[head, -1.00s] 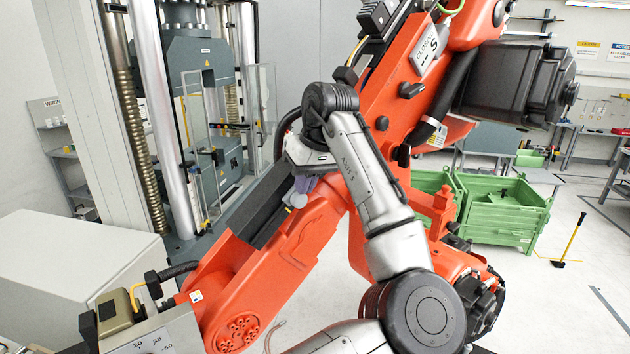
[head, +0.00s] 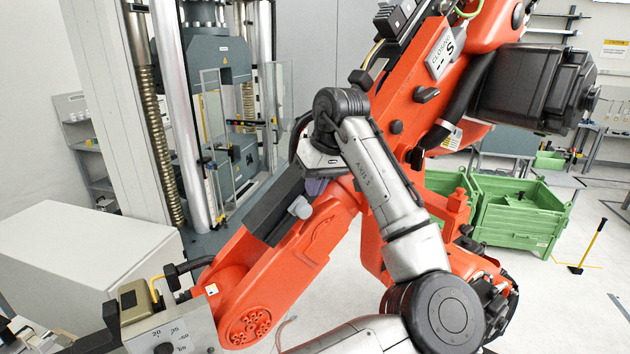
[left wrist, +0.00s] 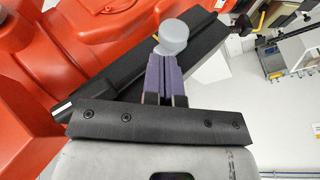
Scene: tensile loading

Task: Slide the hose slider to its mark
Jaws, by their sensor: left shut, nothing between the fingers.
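A pale grey round knob (head: 300,207), which looks like the hose slider, sits on a black rail (head: 262,207) along the orange machine arm. The knob (left wrist: 172,34) and the black rail (left wrist: 112,88) also show in the left wrist view. My left gripper (head: 314,186) is at the rail, just above the knob in the head view. Its purple fingers (left wrist: 163,62) are shut together and their tips are at or very near the knob. I cannot tell whether they touch it. I cannot make out the slider's mark with certainty. My right gripper is not in view.
The large orange machine arm (head: 330,220) fills the middle, close around my left arm. A testing frame (head: 188,110) with columns stands behind at left. A light grey cabinet (head: 80,255) is at lower left. Green crates (head: 520,215) stand on the floor at right.

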